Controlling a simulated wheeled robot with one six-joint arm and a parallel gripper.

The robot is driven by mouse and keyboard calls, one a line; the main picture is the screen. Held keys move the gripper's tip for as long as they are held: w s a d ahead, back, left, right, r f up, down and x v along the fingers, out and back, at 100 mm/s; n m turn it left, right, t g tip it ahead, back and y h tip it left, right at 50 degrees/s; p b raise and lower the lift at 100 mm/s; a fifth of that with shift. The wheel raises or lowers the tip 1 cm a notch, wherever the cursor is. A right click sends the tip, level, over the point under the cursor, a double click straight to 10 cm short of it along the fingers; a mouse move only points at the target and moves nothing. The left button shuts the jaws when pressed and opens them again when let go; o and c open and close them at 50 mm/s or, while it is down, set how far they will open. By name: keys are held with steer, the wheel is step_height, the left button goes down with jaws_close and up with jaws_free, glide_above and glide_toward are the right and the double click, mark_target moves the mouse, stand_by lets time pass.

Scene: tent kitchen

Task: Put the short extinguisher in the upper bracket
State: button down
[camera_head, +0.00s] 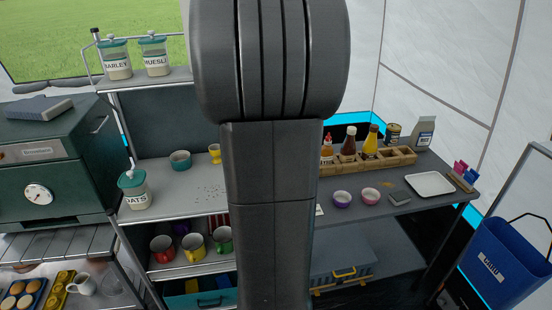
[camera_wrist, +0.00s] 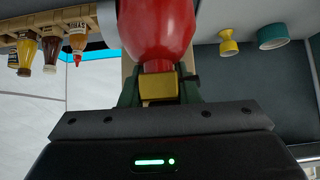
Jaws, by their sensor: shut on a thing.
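A red rounded body (camera_wrist: 156,28), which looks like the extinguisher, fills the top middle of the wrist view. It narrows to a red neck above a yellow block. My gripper (camera_wrist: 160,88) is shut on it, with dark green fingers on either side of the yellow block. The top of the red body is cut off by the picture edge, so its length cannot be told. In the head view my own arm covers the middle, and neither gripper nor extinguisher shows. No bracket can be made out in either view.
At right, a wooden rack (camera_head: 378,160) holds sauce bottles, near a white tray (camera_head: 430,184). A blue bin (camera_head: 497,262) hangs at far right. A green oven (camera_head: 50,150) stands left.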

steer(key=shift+f, duration=0.65)
steer(key=shift+w, duration=0.4)
steer(key=shift+s, duration=0.2)
steer(key=shift+f, duration=0.15)
steer(key=c, duration=1.1)
jaws_free()
steer(key=shift+f, duration=0.1)
